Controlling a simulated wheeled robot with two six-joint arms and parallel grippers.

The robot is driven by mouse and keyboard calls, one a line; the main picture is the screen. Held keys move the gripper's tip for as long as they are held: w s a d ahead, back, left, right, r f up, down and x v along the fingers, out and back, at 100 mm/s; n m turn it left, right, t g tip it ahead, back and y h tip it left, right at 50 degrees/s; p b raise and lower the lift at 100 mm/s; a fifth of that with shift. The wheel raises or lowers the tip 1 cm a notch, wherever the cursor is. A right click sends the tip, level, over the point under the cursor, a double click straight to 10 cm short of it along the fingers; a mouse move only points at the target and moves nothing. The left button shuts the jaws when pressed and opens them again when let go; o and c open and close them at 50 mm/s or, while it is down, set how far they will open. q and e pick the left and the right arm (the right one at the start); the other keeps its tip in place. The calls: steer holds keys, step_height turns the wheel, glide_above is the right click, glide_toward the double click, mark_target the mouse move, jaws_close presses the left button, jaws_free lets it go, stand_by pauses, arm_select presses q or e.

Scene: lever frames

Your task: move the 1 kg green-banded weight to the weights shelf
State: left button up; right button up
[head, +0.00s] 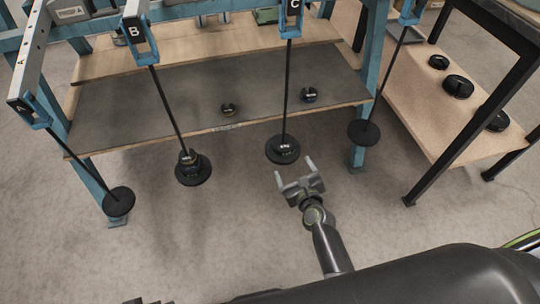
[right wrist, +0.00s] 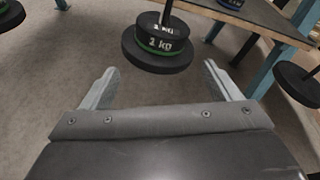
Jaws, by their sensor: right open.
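A dark green-banded weight marked 1 kg (right wrist: 160,44) sits on the round base plate of the hanger under lever C, around its rod; it also shows in the head view (head: 283,142). My right gripper (head: 295,169) is open and empty. It is in front of this hanger, its fingers (right wrist: 162,85) apart and not touching the weight. A low shelf with a dark mat (head: 160,100) is behind the hangers.
Two small weights (head: 228,109) (head: 309,95) lie on the dark mat. Hanger B (head: 192,170) carries weights; the far-left (head: 118,201) and right (head: 363,132) hangers look bare. Blue frame legs (head: 368,60) flank the shelf. A wooden side shelf (head: 420,110) holds several dark weights.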

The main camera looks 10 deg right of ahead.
mark_target(285, 147)
steer(key=w+m+b, duration=0.1)
steer(key=w, duration=0.1)
steer(key=w+m+t+b, duration=0.1)
steer(key=w, duration=0.2)
steer(key=w+m+b, duration=0.1)
steer(key=w, duration=0.2)
steer(key=shift+w+a+f+m+b, duration=0.15)
steer(key=shift+w+a+m+b, duration=0.15)
steer(key=shift+a+m, duration=0.1)
arm_select(q)
step_height(285, 147, up, 6)
steer(key=w+d+t, duration=0.1)
steer(key=t, duration=0.1)
steer(key=shift+w+d+f+h, duration=0.15)
steer(key=shift+w+d+h, duration=0.1)
steer(key=shift+w+h, duration=0.05)
arm_select(e)
steer(key=shift+w+f, duration=0.15)
steer(key=shift+w, duration=0.4)
steer(key=shift+w+f, duration=0.15)
steer(key=shift+w, duration=0.4)
steer(key=c, duration=1.2)
steer(key=shift+r, duration=0.2)
steer(key=shift+c, duration=0.4)
steer(key=shift+w, duration=0.1)
arm_select(q)
steer(key=shift+r, duration=0.45)
arm_select(e)
steer(key=shift+r, duration=0.4)
